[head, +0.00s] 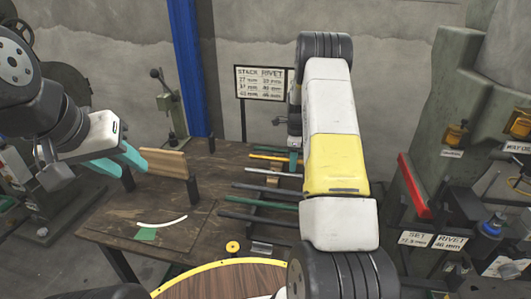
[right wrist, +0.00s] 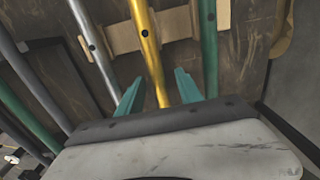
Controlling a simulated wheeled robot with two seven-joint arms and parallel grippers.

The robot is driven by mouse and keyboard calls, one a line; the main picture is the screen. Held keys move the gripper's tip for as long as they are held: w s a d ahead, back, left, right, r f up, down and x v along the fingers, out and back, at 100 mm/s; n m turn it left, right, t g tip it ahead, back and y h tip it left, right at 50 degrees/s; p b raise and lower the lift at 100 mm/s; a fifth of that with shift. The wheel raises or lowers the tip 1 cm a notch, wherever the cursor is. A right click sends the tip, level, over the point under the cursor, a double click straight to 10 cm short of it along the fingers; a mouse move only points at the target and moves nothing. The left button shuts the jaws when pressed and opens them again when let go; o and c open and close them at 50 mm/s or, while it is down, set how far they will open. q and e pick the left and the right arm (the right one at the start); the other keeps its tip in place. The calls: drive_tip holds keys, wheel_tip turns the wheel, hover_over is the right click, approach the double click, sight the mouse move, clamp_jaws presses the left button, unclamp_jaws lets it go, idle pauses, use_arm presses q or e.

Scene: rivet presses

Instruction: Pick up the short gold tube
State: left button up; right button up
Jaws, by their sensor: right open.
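The gold tube (head: 268,158) lies in a row of tubes on the dark workbench, its right end hidden behind my right arm. In the right wrist view the gold tube (right wrist: 148,45) runs between the two teal fingers of my right gripper (right wrist: 158,79). Those fingers are open, one on each side of it; whether they touch it I cannot tell. In the head view my right gripper (head: 294,160) is mostly hidden by its own arm.
A silver tube (right wrist: 95,45) and a green tube (right wrist: 208,45) flank the gold one, over a light wooden strip (right wrist: 125,42). More tubes lie nearer in the head view. A wooden board (head: 160,162) stands at left. A green press (head: 415,170) stands at right.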

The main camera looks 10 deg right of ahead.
drive_tip(key=shift+c, duration=0.4)
clamp_jaws()
drive_tip(key=shift+r, duration=0.1)
drive_tip(key=shift+r, duration=0.1)
